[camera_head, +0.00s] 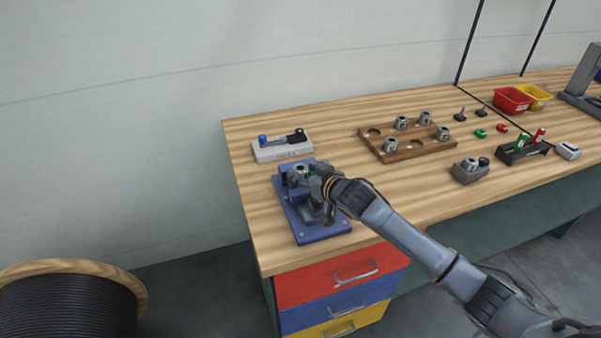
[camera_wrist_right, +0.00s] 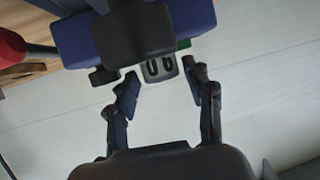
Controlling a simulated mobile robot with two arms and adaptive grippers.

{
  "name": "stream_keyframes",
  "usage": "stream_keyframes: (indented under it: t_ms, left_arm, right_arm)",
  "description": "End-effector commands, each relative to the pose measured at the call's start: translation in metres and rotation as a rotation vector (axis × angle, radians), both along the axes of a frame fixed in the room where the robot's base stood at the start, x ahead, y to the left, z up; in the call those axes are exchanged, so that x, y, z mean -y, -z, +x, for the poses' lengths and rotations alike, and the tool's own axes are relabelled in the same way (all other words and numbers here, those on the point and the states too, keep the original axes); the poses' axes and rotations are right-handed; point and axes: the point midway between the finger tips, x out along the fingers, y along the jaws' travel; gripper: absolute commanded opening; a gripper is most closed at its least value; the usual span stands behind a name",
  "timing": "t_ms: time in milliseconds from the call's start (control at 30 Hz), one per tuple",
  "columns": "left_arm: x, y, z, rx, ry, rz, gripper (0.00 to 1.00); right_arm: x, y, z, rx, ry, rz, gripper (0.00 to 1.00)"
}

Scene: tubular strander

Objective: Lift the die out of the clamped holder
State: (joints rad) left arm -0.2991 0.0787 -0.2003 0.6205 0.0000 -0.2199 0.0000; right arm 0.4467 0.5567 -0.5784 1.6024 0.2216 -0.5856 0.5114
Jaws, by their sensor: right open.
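The clamped holder (camera_head: 323,231) is a blue fixture on a blue base plate near the left end of the wooden bench. A grey metal die (camera_head: 300,169) shows at its top, partly hidden by my gripper and the clamp parts. My right gripper (camera_head: 315,186) is at the holder, close beside the die. In the right wrist view its open fingers (camera_wrist_right: 160,84) stand on either side of a grey piece with dark digits (camera_wrist_right: 161,68), which seems to be the die. I cannot tell whether they touch it. Blue and black fixture parts fill the top of that view. My left gripper is not in view.
A pale tray (camera_head: 284,150) with a blue-ended tool lies behind the holder. A wooden board (camera_head: 414,148) with several metal dies stands to the right. A grey block (camera_head: 469,172), a black rack (camera_head: 523,153) and a red bin (camera_head: 512,101) are farther right. The bench's left edge is close.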

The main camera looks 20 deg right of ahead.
Motion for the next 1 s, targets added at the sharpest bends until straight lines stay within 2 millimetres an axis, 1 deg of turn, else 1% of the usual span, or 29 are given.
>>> stream_keyframes:
  t_ms: [33,133,367,400,467,500,567,600,633,667,733,1000]
  left_arm:
    - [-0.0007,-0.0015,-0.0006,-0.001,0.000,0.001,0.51]
    - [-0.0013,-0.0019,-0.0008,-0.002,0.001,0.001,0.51]
    - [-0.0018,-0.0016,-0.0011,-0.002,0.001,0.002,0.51]
    - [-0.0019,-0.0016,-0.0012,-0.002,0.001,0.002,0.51]
    - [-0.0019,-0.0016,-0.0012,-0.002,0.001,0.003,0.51]
    - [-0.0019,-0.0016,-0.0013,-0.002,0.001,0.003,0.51]
    - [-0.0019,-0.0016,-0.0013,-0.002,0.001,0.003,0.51]
    - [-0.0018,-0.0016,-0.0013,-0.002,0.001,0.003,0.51]
    - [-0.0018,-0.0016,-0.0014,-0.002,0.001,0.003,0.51]
    - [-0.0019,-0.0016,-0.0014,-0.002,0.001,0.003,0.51]
    - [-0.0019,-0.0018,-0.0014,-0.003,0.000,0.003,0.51]
    - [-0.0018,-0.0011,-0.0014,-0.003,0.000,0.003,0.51]
  right_arm:
    - [-0.0021,0.0006,0.0052,0.001,-0.001,0.002,0.52]
    - [-0.0030,0.0032,0.0102,0.001,-0.001,0.000,0.52]
    - [-0.0031,0.0044,0.0110,0.001,-0.001,0.000,0.52]
    - [-0.0031,0.0044,0.0109,0.001,-0.001,0.000,0.48]
    - [-0.0031,0.0044,0.0109,0.001,-0.001,0.000,0.36]
    - [-0.0030,0.0043,0.0108,0.001,-0.001,0.000,0.28]
    - [-0.0031,0.0043,0.0108,0.001,-0.001,0.000,0.15]
    - [-0.0030,0.0043,0.0108,0.001,-0.001,0.000,0.07]
    - [-0.0031,0.0044,0.0107,0.001,-0.001,0.000,0.01]
    - [-0.0031,0.0044,0.0107,0.001,-0.001,0.000,0.00]
    - [-0.0034,0.0016,0.0114,0.006,-0.002,0.001,0.00]
    - [-0.0033,0.0007,0.0115,0.006,-0.002,0.001,0.00]
